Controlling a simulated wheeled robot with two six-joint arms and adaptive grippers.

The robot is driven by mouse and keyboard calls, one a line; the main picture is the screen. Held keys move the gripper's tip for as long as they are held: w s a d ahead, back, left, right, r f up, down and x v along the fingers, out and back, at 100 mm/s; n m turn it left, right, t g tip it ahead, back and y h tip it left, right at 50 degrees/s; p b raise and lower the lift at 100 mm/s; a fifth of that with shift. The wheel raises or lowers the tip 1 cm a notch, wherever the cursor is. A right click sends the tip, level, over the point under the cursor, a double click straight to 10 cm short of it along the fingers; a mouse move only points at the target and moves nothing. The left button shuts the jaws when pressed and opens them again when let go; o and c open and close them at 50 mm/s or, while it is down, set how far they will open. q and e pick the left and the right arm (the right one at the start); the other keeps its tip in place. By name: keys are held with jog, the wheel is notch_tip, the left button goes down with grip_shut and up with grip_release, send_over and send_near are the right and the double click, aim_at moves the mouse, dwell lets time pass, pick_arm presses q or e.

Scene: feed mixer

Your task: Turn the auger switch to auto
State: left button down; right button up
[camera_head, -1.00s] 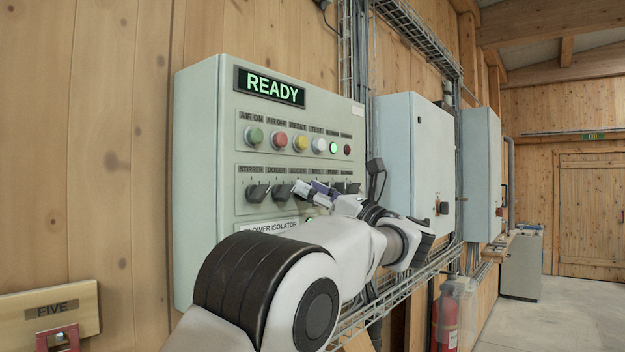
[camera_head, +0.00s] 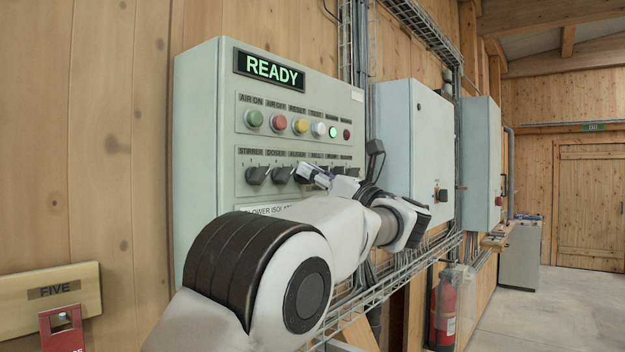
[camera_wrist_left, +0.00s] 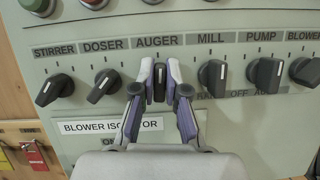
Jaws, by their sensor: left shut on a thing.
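The auger switch (camera_wrist_left: 158,96) is a black knob with a white mark under the AUGER label, third from the left in the lower row of the panel. In the left wrist view it stands about upright. My left gripper (camera_wrist_left: 159,72) is shut on it, one finger on each side. In the head view the left gripper (camera_head: 316,177) is at the same row and hides most of this knob. My right gripper is not in view.
The doser (camera_wrist_left: 104,86) and mill (camera_wrist_left: 212,77) knobs flank the gripper closely. The control box (camera_head: 200,150) shows a lit READY sign (camera_head: 268,70). More grey cabinets (camera_head: 412,145) stand to the right, above a wire cable tray (camera_head: 400,281).

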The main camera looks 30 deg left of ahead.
pick_arm(q)
jog(key=shift+w+r+m+t+h+b, duration=0.1)
jog(key=shift+m+t+h+b, duration=0.55)
jog(key=shift+m, duration=1.2)
jog(key=shift+s+f+m+t+h+b, duration=0.15)
jog(key=shift+m+t+b, duration=0.15)
jog(key=shift+m+t, duration=1.1)
jog(key=shift+w+r+m+t+h+b, duration=0.15)
jog(key=shift+m+t+h+b, duration=0.3)
jog(key=shift+m, duration=1.8)
jog(key=c, duration=1.2)
grip_release()
jog(key=shift+w+a, duration=0.1)
